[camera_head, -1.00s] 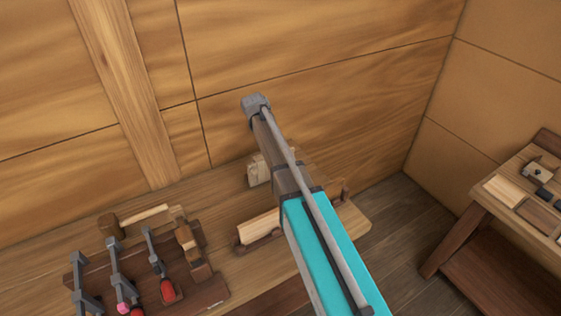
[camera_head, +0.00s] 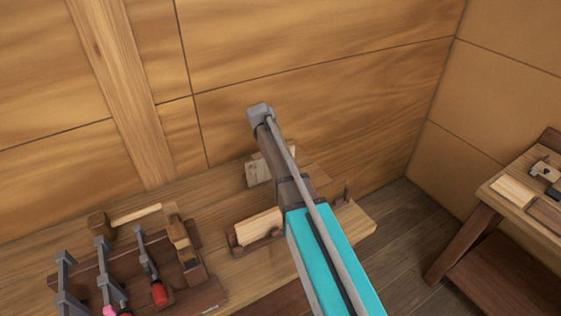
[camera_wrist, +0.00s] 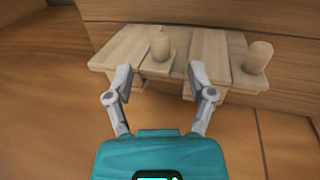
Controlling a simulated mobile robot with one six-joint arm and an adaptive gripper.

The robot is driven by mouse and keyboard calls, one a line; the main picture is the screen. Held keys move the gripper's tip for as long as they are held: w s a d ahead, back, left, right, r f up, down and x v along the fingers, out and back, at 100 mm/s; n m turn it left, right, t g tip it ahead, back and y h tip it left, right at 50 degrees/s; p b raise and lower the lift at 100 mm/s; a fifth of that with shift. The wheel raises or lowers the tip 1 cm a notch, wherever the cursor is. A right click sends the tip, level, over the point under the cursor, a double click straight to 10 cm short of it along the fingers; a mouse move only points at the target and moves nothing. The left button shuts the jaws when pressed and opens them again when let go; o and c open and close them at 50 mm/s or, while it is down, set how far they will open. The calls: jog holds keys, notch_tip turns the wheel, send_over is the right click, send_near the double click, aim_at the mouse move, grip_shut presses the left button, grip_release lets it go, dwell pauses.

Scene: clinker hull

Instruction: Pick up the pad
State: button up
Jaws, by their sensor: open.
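I cannot tell for certain which thing is the pad. A pale rectangular wooden block (camera_head: 258,226) lies in a dark holder on the bench, left of my arm in the head view. Another flat pale piece (camera_head: 513,190) lies on the side table at the right. In the wrist view my gripper (camera_wrist: 160,76) is open and empty, its two grey fingers apart. Beyond the fingers stands a pale wooden block-like structure (camera_wrist: 120,45) with rounded pegs (camera_wrist: 160,45) on it. The head view does not clearly show my gripper's fingers.
A dark rack (camera_head: 205,292) of clamps and a wooden plane (camera_head: 182,243) stands at the lower left. A mallet (camera_head: 98,225) lies behind it. The wooden wall (camera_head: 320,110) rises close behind the bench. Floor (camera_head: 415,230) shows between bench and side table (camera_head: 482,205).

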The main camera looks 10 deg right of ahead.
jog(key=shift+f, duration=0.15)
dwell(0.3)
jog(key=shift+b+x, duration=2.55)
grip_shut()
